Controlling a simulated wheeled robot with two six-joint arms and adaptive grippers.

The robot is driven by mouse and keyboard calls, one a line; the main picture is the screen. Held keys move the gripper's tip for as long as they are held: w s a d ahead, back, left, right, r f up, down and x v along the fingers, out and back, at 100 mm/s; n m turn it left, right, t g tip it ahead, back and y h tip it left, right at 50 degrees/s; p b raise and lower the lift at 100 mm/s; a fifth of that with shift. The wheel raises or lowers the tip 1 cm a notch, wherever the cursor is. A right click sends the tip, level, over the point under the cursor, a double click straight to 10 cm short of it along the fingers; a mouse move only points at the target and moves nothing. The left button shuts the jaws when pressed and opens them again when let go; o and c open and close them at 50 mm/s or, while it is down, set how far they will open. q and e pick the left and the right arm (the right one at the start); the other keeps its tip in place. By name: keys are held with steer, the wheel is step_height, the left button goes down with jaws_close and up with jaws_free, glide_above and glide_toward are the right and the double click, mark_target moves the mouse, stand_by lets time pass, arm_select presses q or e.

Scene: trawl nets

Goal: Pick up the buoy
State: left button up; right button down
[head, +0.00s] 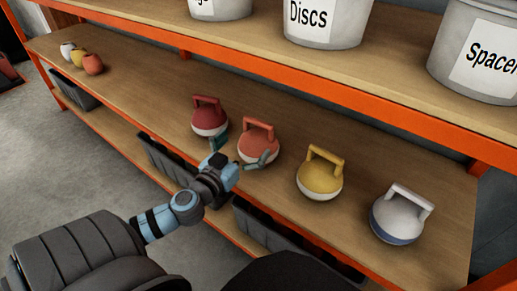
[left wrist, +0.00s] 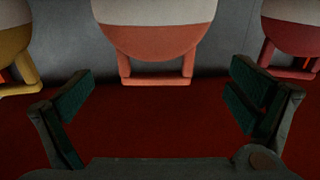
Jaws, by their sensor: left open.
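Several buoys with looped handles stand in a row on the middle wooden shelf: a dark red buoy (head: 209,119), a coral buoy (head: 258,141), a yellow buoy (head: 320,176) and a white and blue buoy (head: 398,218). My left gripper (head: 240,151) is open and empty just in front of the coral buoy, its fingers spread to either side. In the left wrist view the coral buoy (left wrist: 157,42) appears upside down, centred beyond the open left gripper (left wrist: 160,95), with its handle between the fingers' directions. I cannot tell whether any finger touches it. My right gripper is not seen.
The upper shelf (head: 270,47) with an orange edge carries large labelled buckets (head: 325,22) above the buoys. Small round floats (head: 93,64) sit at the shelf's far left. Dark bins (head: 165,158) stand on the lower shelf.

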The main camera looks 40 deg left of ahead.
mark_target(258, 132)
arm_select(q)
steer(key=w, duration=0.6)
steer(key=shift+w+a+r, duration=0.1)
steer(key=shift+w+a, duration=0.05)
steer(key=shift+w, duration=0.05)
steer(key=c, duration=1.9)
steer(key=shift+c, duration=0.5)
steer(key=shift+r, duration=0.1)
